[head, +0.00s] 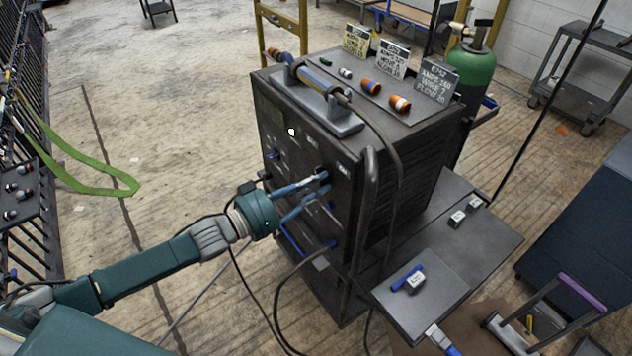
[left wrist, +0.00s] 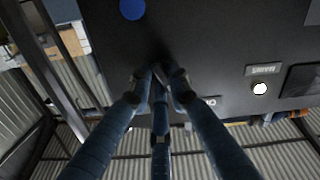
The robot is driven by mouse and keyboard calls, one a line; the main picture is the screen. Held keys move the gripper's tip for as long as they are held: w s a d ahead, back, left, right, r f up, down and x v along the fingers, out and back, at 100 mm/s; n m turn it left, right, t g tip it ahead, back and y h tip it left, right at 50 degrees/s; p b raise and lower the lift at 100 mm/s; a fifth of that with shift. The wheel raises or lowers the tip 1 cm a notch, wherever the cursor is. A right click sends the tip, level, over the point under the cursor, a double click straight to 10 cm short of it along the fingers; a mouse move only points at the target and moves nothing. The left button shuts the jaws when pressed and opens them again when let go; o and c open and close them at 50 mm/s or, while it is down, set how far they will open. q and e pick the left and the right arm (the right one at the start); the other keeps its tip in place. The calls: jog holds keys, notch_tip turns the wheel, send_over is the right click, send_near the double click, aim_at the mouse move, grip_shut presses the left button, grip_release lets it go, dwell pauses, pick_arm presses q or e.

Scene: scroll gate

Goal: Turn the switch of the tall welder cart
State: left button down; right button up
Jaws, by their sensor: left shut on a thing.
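The tall welder cart (head: 420,150) is a dark upright box with louvred sides, standing near the middle of the head view. My left gripper (head: 324,182) reaches its front panel from the left. Its blue fingers are shut on a small dark switch (left wrist: 166,70) on the panel, which the fingertips mostly hide. In the left wrist view the three fingers (left wrist: 161,75) converge on that spot against the black panel. The switch's angle cannot be told.
A torch on a stand (head: 318,95), nozzles and signs stand on the cart's top. A green gas cylinder (head: 471,72) is behind it. A low shelf (head: 440,285) juts out at right, and cables hang in front. Open floor (head: 180,110) lies at left, beside a black rack with a green strap (head: 90,185).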

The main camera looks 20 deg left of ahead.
pick_arm(q)
jog(key=m, duration=1.2)
jog(key=shift+w+a+f+m, duration=0.2)
jog(key=shift+a+m, duration=0.1)
jog(key=shift+m, duration=0.1)
dwell(0.3)
jog(key=c, duration=1.6)
grip_release()
jog(key=v, duration=1.2)
